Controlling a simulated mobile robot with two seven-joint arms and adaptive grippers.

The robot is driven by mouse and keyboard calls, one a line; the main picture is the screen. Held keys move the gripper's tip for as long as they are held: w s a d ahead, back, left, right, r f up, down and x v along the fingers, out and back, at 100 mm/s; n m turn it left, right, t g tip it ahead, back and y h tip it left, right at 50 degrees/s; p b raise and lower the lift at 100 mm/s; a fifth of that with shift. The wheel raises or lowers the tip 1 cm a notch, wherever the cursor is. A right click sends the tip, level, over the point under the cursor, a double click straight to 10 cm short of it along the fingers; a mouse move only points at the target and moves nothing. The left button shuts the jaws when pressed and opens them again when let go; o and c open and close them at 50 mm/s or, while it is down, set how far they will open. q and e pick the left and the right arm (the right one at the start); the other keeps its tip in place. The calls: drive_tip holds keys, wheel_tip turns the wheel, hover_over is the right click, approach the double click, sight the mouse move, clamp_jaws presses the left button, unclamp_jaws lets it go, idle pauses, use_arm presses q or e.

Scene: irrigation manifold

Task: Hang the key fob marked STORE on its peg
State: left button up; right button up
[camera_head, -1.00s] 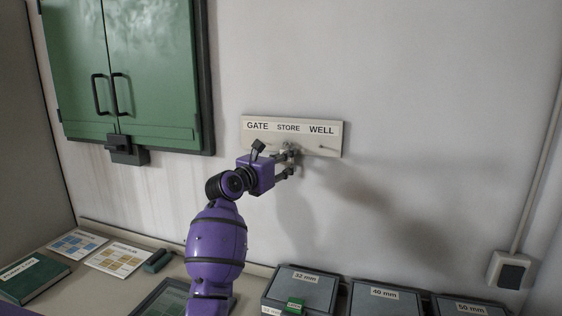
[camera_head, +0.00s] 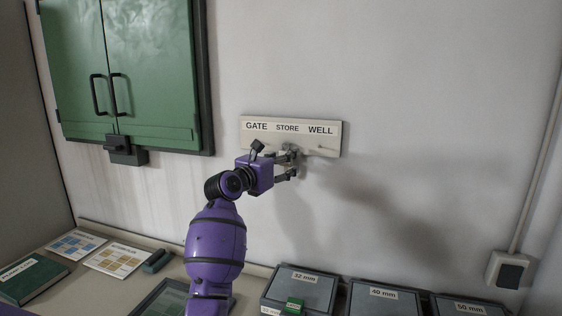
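A pale peg board (camera_head: 333,150) on the wall carries the words GATE, STORE and WELL. A peg (camera_head: 322,147) shows under WELL. My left gripper (camera_head: 296,163) is at the lower edge of the board, below STORE. Its two fingers stand apart, one above the other, with a gap between them. The fingers hide the STORE peg. I cannot clearly make out the STORE fob; a small pale shape by the upper finger is too small to tell. My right gripper is not in view.
A green wall cabinet (camera_head: 150,60) hangs at the upper left. Below are a green book (camera_head: 30,280), printed cards (camera_head: 118,258) and grey bins marked 32 mm (camera_head: 305,290), 40 mm (camera_head: 385,300) and 50 mm (camera_head: 468,307). The wall right of the board is clear.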

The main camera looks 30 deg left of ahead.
use_arm(q)
drive_tip(key=s, duration=1.2)
drive_tip(key=shift+a, duration=0.15)
drive_tip(key=shift+f, duration=0.1)
